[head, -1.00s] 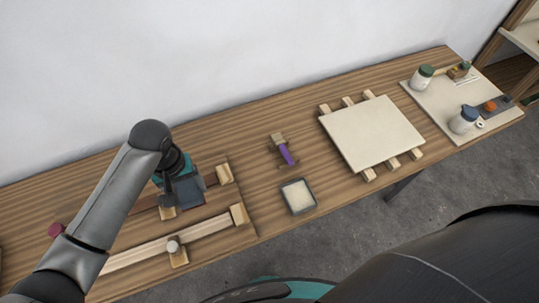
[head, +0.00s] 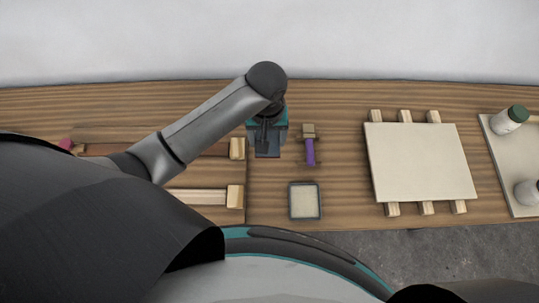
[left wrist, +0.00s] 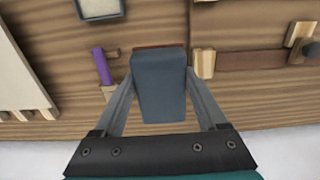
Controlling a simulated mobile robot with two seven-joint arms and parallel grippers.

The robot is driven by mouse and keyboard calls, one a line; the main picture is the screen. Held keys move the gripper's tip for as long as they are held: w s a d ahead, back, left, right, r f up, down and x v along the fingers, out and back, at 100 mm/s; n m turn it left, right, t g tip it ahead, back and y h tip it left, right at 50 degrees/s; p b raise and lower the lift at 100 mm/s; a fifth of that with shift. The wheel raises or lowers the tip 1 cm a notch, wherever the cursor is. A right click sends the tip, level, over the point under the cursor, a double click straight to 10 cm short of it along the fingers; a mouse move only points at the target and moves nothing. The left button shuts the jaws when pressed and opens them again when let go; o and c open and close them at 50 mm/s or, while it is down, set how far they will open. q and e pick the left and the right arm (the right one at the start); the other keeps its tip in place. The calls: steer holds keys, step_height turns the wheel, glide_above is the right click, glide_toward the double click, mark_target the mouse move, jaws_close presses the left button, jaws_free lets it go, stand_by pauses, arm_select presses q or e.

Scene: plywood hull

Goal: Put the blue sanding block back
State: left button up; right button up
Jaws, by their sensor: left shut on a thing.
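The blue sanding block (left wrist: 160,88) is between the two fingers of my left gripper (left wrist: 163,92) in the left wrist view. It is dull blue-grey with a reddish-brown edge at its far end. In the head view the block (head: 268,146) hangs below my left gripper (head: 267,135), over the bench left of a purple-handled tool (head: 310,150). I cannot tell its height above the bench. A shallow dark-rimmed tray with a pale inside (head: 292,203) lies nearer the front edge; part of it shows in the left wrist view (left wrist: 82,16). My right gripper is not in view.
Wooden rails with end blocks (head: 236,197) lie on the left. A pale panel on battens (head: 420,160) is on the right, with a board (head: 502,175) and white bottles (head: 507,121) beyond. Bare bench shows between tray and panel. A wall stands behind.

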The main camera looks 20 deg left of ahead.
arm_select(q)
steer(key=b, duration=0.1)
glide_above(268, 162)
step_height(268, 162, down, 6)
steer(key=shift+f, duration=0.2)
steer(key=shift+f+b, duration=0.6)
steer(key=shift+f, duration=1.85)
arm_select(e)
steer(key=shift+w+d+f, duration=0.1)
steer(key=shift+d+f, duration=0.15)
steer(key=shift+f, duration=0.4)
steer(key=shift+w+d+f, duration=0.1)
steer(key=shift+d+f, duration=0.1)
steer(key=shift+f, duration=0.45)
arm_select(q)
steer(key=shift+f, duration=0.2)
steer(key=o, duration=1.2)
steer(key=shift+o, duration=0.2)
steer(key=shift+r, duration=0.1)
step_height(268, 162, up, 12)
steer(key=p, duration=0.2)
steer(key=shift+r+p, duration=0.1)
steer(key=shift+p, duration=0.3)
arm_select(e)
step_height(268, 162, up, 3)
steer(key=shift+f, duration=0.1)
